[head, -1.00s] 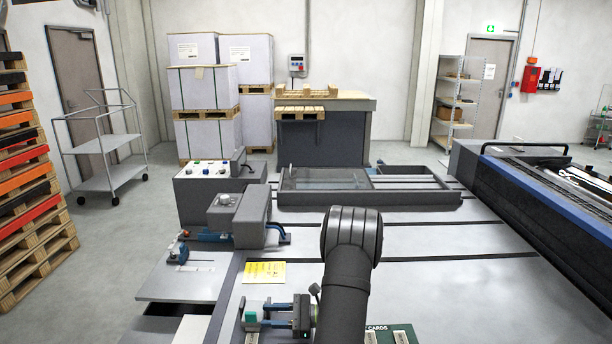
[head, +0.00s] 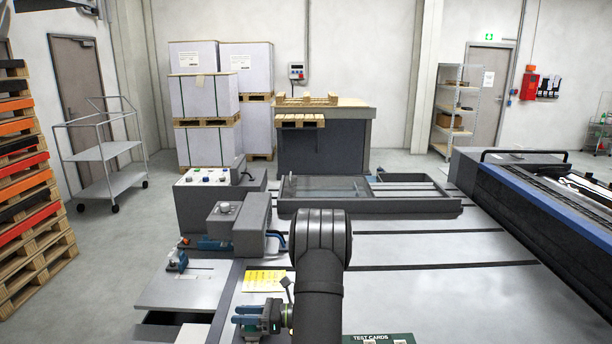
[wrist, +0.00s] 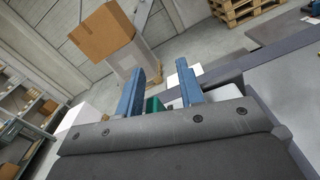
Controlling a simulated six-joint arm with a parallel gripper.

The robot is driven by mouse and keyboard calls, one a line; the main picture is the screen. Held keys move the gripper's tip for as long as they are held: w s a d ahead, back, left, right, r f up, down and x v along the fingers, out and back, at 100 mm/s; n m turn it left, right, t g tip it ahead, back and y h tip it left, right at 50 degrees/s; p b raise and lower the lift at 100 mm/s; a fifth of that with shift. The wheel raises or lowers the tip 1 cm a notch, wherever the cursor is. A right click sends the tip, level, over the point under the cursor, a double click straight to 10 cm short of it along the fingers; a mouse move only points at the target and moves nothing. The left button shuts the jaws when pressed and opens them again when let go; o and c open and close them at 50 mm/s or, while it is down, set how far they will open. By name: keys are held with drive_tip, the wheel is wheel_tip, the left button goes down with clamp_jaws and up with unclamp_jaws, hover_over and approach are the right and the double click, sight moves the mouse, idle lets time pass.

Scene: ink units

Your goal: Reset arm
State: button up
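My gripper (head: 255,318) is at the bottom of the head view, left of my dark arm, over the left front edge of the grey machine table (head: 420,303). In the wrist view its two blue fingers (wrist: 160,92) stand apart, with a gap between them. A small green thing (wrist: 152,104) and a white surface show through the gap; they look to lie beyond the fingers, not gripped. A bit of green also shows by the fingertips in the head view. A yellow sheet (head: 263,281) lies on the table just behind my gripper.
A grey unit with a knob (head: 225,225) and a button panel (head: 205,180) stand behind my gripper. A shallow framed tray (head: 370,207) is at the table's back. A green test-card board (head: 378,339) lies at the front. A long blue-black machine (head: 540,200) borders the right.

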drive_tip(key=m, duration=0.1)
drive_tip(key=w+r+m, duration=0.1)
drive_tip(key=w+m, duration=0.1)
drive_tip(key=m, duration=0.1)
drive_tip(key=shift+w+r, duration=0.2)
drive_tip(key=shift+r, duration=0.1)
drive_tip(key=m, duration=0.1)
drive_tip(key=w+m, duration=0.1)
drive_tip(key=m, duration=0.1)
drive_tip(key=shift+r, duration=0.2)
drive_tip(key=shift+w+r+m, duration=0.1)
drive_tip(key=shift+w+m, duration=0.7)
drive_tip(key=shift+m, duration=0.35)
drive_tip(key=shift+w+r+m, duration=0.1)
drive_tip(key=shift+w+m, duration=0.7)
drive_tip(key=shift+m, duration=0.35)
idle(0.6)
